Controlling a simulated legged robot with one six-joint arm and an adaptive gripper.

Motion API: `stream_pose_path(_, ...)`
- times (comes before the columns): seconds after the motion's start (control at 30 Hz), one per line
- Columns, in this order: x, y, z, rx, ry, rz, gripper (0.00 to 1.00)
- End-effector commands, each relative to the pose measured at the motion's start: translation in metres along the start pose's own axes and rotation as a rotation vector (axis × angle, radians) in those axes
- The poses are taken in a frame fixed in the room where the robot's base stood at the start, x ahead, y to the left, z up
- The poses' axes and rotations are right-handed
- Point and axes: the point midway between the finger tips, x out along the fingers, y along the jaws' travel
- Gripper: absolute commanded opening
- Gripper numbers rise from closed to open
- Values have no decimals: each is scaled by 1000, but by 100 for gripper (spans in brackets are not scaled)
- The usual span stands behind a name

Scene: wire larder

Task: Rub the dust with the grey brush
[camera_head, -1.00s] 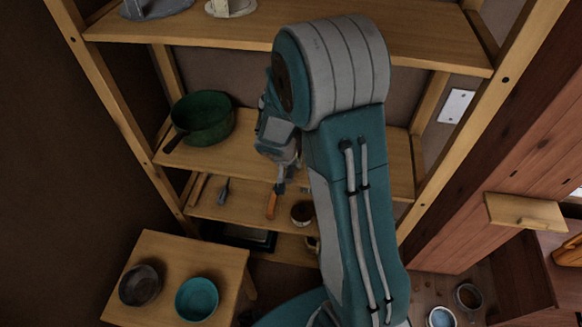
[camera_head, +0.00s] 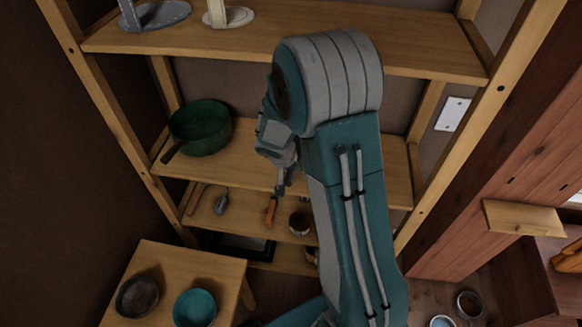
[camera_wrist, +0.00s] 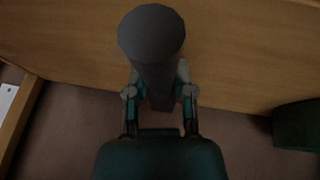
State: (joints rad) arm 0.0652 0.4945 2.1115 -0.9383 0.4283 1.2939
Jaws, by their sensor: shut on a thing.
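In the wrist view, my gripper (camera_wrist: 158,92) is shut on a dark grey, round-ended cylindrical piece, which I take to be the grey brush (camera_wrist: 152,45). Its round end faces the camera, and its bristles are not distinguishable. A wooden shelf board (camera_wrist: 225,50) lies behind it; I cannot tell whether the brush touches it. In the head view, my gripper (camera_head: 282,178) hangs in front of the middle shelf, partly hidden by my arm. I cannot make out any dust in either view.
A green pot (camera_head: 203,130) stands left on the middle shelf (camera_head: 235,160). An orange-handled tool (camera_head: 271,211) and a cup (camera_head: 299,223) are on the shelf below. Wooden posts flank the shelves.

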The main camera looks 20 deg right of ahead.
Motion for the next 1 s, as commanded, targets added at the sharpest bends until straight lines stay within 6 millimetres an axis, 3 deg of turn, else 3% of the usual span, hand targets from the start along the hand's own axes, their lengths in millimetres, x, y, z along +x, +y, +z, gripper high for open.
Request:
stream_pose_path(0.23, -9, 0, 15, -3, 0, 0, 0)
stream_pose_path(0.6, -11, -1, 18, -1, 1, -1, 0)
stream_pose_path(1.0, -16, -2, 38, -1, 1, 0, 0)
